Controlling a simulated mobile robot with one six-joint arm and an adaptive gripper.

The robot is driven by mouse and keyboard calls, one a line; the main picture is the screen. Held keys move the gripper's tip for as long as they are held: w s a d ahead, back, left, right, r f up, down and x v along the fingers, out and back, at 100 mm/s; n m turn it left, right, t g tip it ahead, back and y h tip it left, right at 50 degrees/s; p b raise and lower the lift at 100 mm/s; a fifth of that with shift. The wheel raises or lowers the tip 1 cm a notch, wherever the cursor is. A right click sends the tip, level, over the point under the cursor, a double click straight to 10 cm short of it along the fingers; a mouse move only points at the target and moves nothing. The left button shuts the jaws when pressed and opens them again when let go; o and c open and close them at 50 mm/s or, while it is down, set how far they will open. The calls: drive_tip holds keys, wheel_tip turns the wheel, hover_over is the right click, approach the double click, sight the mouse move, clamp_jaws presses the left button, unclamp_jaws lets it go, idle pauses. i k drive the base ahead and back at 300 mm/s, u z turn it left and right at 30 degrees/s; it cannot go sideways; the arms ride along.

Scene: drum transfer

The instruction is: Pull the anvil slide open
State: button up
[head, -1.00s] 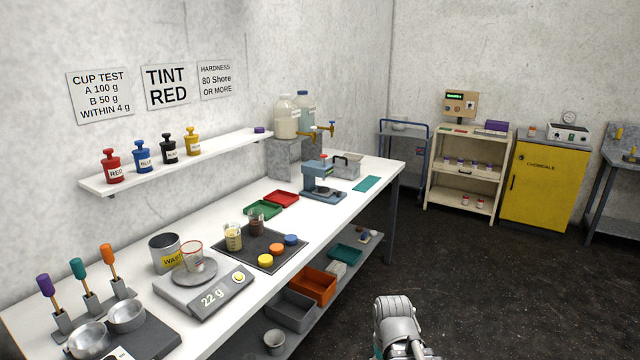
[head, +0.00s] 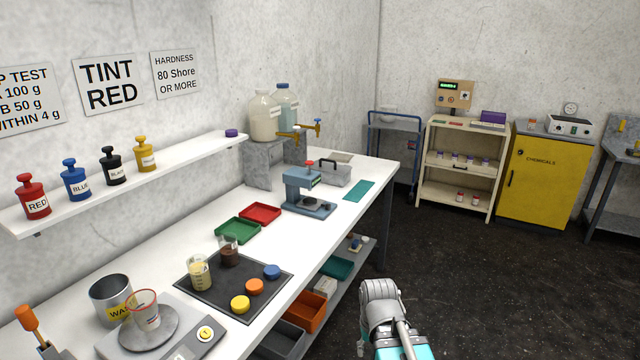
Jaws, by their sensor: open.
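A blue-grey bench device (head: 303,187) with an upright head and a flat base stands on the far part of the white bench. A small dark round piece lies on its base (head: 312,208). The anvil slide cannot be told apart clearly at this distance; whether it is in or out cannot be seen. My arm shows at the bottom right as a grey rounded link with a cyan part, well apart from the device and in front of the bench. My gripper's fingers are not in view.
Green (head: 238,230) and red (head: 260,214) trays lie left of the device. A grey metal box (head: 335,173) with a dark handle stands behind it, a teal mat (head: 359,191) to its right. A black mat (head: 215,295) holds cups and lids. Open floor lies right of the bench.

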sight(308, 203)
drive_tip(key=i, duration=1.55)
drive_tip(key=u, duration=0.1)
